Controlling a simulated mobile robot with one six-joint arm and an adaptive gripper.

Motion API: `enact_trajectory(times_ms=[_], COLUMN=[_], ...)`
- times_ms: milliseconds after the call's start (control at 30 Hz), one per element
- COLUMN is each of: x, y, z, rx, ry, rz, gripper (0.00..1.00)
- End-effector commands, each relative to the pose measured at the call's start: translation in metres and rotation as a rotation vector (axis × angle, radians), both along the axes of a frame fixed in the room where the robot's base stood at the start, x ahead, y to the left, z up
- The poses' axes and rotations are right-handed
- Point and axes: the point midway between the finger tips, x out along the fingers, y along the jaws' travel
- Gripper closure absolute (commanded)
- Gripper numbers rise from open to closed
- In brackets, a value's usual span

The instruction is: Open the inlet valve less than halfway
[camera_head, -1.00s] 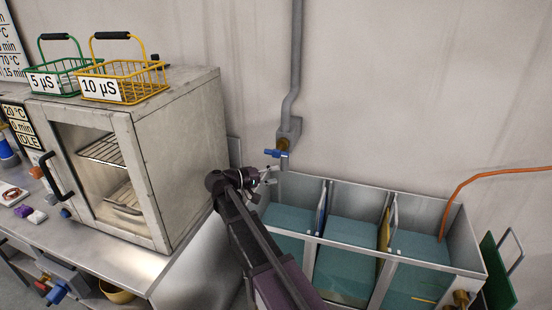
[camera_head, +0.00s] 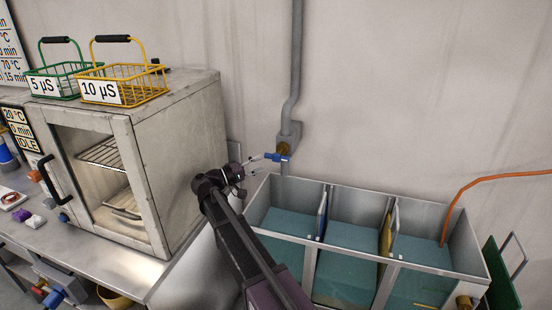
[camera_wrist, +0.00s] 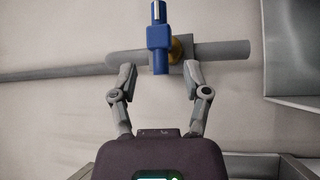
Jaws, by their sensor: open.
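The inlet valve has a blue lever handle (camera_head: 277,157) on a brass-coloured body (camera_head: 284,148), low on the grey wall pipe. The handle lies crosswise to the pipe. In the wrist view, the handle (camera_wrist: 158,38) stands vertical across the horizontal pipe. My gripper (camera_head: 262,164) is open and points at the handle's left end. In the wrist view, its two fingertips (camera_wrist: 160,68) are spread to either side of the handle's near end, with a gap on both sides. Whether the handle's end is between the fingertips or just ahead of them, I cannot tell.
A tank with several water-filled compartments (camera_head: 352,240) stands below the valve. A grey oven (camera_head: 180,150) on a steel bench is left of my arm, carrying green (camera_head: 58,80) and yellow (camera_head: 124,85) wire baskets. An orange hose (camera_head: 495,177) runs into the right compartment.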

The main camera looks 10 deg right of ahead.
Motion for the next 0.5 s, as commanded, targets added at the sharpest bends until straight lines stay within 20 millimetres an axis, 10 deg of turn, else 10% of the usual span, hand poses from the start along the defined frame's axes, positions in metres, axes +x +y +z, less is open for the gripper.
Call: enact_trajectory(times_ms=[500], x=[0.013], y=[-0.054], z=[0.008], rx=[0.000], ry=[0.000], rz=[-0.002], gripper=[0.39])
